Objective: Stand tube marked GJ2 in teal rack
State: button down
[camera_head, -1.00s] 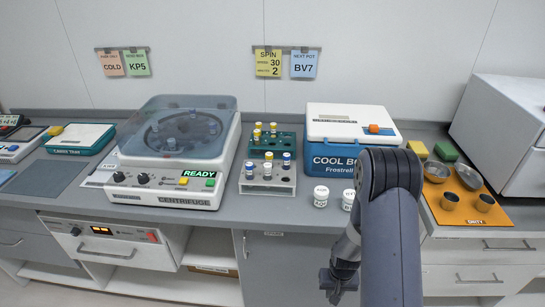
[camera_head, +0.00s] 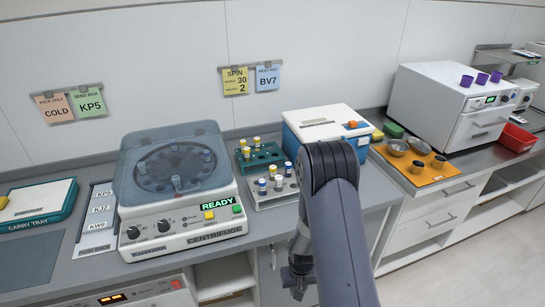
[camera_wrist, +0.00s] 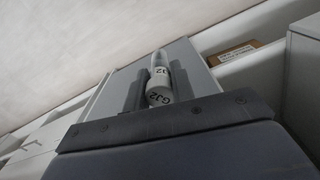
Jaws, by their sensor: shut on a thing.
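The tube marked GJ2 (camera_wrist: 160,90) shows in the wrist view, a pale tube with a white cap bearing the mark. My gripper (camera_wrist: 160,73) is shut on it, with the dark fingers on either side. In the head view my gripper (camera_head: 298,284) hangs low in front of the counter, and the tube cannot be made out there.
A grey rack (camera_head: 258,198) with several capped tubes stands just in front of the teal rack. The centrifuge (camera_head: 190,235), lid down, shows READY on the left. A blue and white cool box (camera_head: 300,127) stands at right, partly behind my arm. An orange mat (camera_head: 436,178) holds bowls and cups.

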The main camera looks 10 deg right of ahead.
jog(key=w+r+m, duration=0.2)
jog(key=w+r, duration=0.4)
jog(key=r, duration=0.6)
jog(key=w+r+m, duration=0.2)
jog(key=w+r, duration=0.5)
jog(key=r, duration=0.5)
jog(key=w+r+m, duration=0.2)
jog(key=w+r, duration=0.5)
jog(key=r, duration=0.6)
jog(key=shift+w+m+b, duration=0.2)
jog(key=shift+m+b, duration=0.15)
jog(key=shift+m, duration=0.05)
jog(key=shift+a, duration=0.1)
